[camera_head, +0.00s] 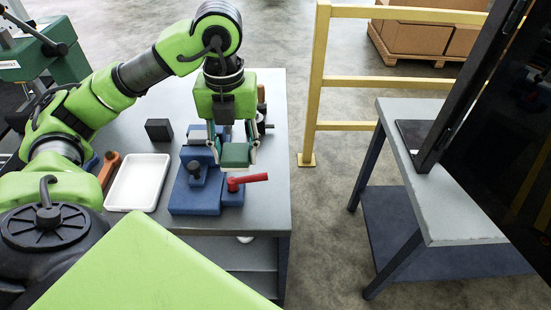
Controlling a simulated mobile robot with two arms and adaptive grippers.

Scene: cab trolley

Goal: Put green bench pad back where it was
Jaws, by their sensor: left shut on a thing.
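The green bench pad (235,156) is a small dark green block. My left gripper (238,163) reaches down from above and is shut on it, with a finger on each side. The pad is at the blue vise-like fixture (196,196) on the grey workbench, near the red handle (247,179). I cannot tell whether the pad touches the fixture or is held just above it. My right gripper is not in view.
A white tray (121,204) lies left of the fixture. A black block (159,130) and an orange-handled tool (108,169) are nearby. A yellow railing (315,90) stands right of the bench. A second grey table (450,215) is farther right.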

